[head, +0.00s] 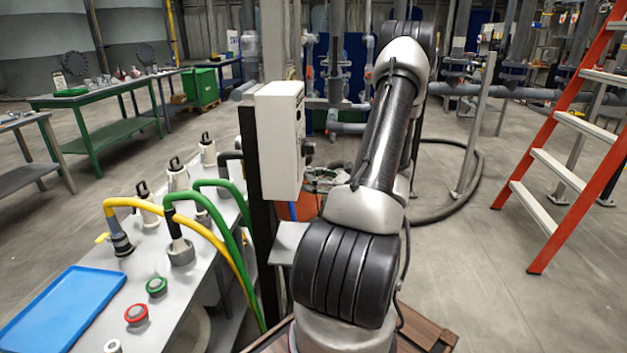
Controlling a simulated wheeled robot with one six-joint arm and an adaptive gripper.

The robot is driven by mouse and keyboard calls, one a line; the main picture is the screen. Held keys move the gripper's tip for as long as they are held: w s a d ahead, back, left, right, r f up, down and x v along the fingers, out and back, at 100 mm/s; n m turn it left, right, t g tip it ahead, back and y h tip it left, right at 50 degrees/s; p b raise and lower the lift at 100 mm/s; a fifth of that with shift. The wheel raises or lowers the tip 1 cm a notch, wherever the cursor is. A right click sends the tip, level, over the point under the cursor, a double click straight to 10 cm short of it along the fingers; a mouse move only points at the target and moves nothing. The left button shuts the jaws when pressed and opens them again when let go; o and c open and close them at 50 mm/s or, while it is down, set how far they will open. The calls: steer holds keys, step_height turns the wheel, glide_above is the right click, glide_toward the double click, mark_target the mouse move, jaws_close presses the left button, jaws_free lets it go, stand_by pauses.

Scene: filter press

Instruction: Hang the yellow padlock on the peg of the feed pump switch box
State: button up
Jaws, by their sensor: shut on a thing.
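The pale switch box (279,140) stands on a dark post left of my arm, seen mostly from its side. Its front faces right, with small dark fittings along that edge and a dark knob-like part (308,148) low on it. I cannot tell which fitting is the peg. My arm rises in front of the camera and bends down on its far side. My gripper is hidden behind the arm links. I cannot make out the yellow padlock in this view.
An orange ladder (570,130) stands at right. Open floor lies between arm and ladder, with a black hose across it.

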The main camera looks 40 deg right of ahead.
steer(key=o, duration=1.4)
steer(key=shift+w, duration=0.1)
